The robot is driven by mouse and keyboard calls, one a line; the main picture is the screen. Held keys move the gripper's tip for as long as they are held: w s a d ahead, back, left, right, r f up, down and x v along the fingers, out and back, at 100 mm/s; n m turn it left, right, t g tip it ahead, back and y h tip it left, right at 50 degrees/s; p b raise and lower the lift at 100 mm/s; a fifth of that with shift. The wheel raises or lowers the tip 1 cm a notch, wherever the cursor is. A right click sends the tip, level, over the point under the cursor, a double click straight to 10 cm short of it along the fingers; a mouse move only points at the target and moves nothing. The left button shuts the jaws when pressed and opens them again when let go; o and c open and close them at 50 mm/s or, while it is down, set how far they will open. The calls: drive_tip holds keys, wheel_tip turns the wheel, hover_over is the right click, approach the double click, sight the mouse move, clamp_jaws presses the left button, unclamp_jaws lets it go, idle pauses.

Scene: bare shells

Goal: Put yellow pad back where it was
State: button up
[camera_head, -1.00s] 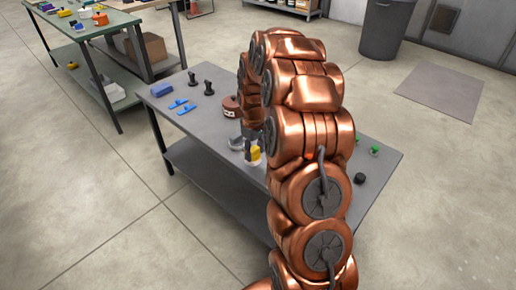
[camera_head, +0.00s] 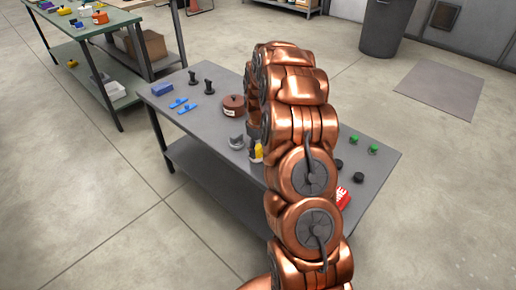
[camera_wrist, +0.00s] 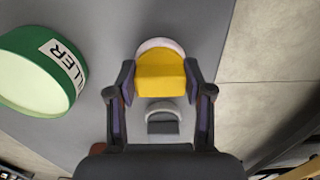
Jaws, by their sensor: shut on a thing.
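The yellow pad (camera_wrist: 161,74) is between my two fingers in the wrist view, with a pale rounded part showing at its far edge. My gripper (camera_wrist: 160,80) is shut on it, one finger against each side. In the head view the yellow pad (camera_head: 257,151) shows at the left edge of my arm, over the near side of the grey table (camera_head: 205,130). My arm hides most of the gripper there. I cannot tell whether the pad touches the table.
A grey rounded piece (camera_head: 237,141) is left of the pad. A green labelled can (camera_wrist: 38,72) is left in the wrist view. A brown pot (camera_head: 233,105), blue pieces (camera_head: 187,108), black knobs (camera_head: 208,87), green knobs (camera_head: 373,149) and a red box (camera_head: 343,199) stand around the table.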

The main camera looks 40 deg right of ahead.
sight(258, 148)
drive_tip(key=shift+f, duration=0.1)
drive_tip(key=o, duration=1.2)
wheel_tip(258, 148, up, 11)
drive_tip(key=b, duration=0.1)
drive_tip(key=s+a+r, duration=0.5)
drive_tip(key=a+r, duration=0.1)
drive_tip(key=a, duration=0.2)
drive_tip(key=s+a+r, duration=0.3)
drive_tip(key=s+a, duration=0.5)
drive_tip(key=s, duration=0.1)
drive_tip(key=s+a+m, duration=0.1)
drive_tip(key=s+a, duration=0.1)
drive_tip(key=s, duration=0.6)
drive_tip(key=s+a+f+g, duration=0.1)
drive_tip(key=s+a, duration=0.2)
drive_tip(key=s, duration=0.4)
drive_tip(key=s+a+m, duration=0.1)
drive_tip(key=s+a, duration=0.2)
drive_tip(key=s, duration=0.5)
drive_tip(key=shift+s+a+f+m+g, duration=0.1)
drive_tip(key=shift+s+f+m+g, duration=0.2)
drive_tip(key=shift+f+g, duration=0.1)
